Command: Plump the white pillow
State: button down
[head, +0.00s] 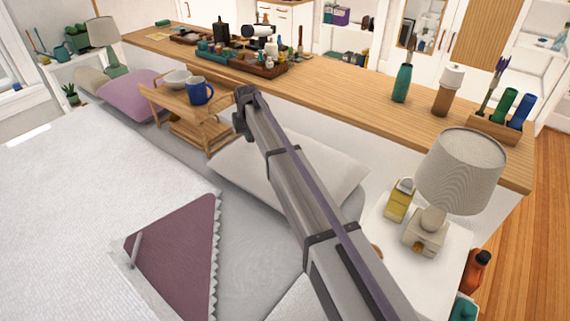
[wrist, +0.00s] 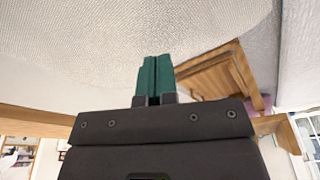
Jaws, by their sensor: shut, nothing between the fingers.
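The white pillow (head: 335,178) lies at the head of the bed, and my arm crosses above it and hides its middle. My gripper (head: 240,130) is beyond the pillow's far left edge in the head view, beside the wooden bed tray (head: 215,134). In the wrist view, the green fingers of my gripper (wrist: 155,72) are together with nothing between them. A pale textured surface fills the top of that view; I cannot tell if it is pillow or bedding. The wooden tray also shows there (wrist: 222,75), to the right of the fingers.
The tray carries a blue mug (head: 201,91) and a white bowl (head: 177,79). A mauve pillow (head: 130,97) lies left of it. A long wooden counter (head: 340,88) runs behind the bed. A lamp (head: 462,170) stands on the right nightstand.

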aim_at(249, 146)
jog(key=shift+f, duration=0.2)
jog(key=shift+s+b+x, duration=0.15)
jog(key=shift+b+x, duration=0.55)
jog(key=shift+b, duration=0.1)
jog(key=shift+s+b+x, duration=0.1)
jog(key=shift+b+x, duration=0.55)
jog(key=shift+b, duration=0.15)
jog(key=shift+d, duration=0.1)
jog(key=p+v, duration=0.3)
jog(key=shift+w, duration=0.3)
jog(key=shift+f, duration=0.1)
jog(key=shift+s+b+x, duration=0.15)
jog(key=shift+b+x, duration=0.55)
jog(key=shift+s+b+x, duration=0.1)
jog(key=shift+b+x, duration=0.55)
jog(key=shift+b, duration=0.05)
jog(key=shift+w+p+v, duration=0.15)
jog(key=shift+p+v, duration=0.55)
jog(key=shift+p, duration=0.05)
jog(key=shift+w+p+v, duration=0.1)
jog(key=shift+p+v, duration=0.6)
jog(key=shift+p, duration=0.05)
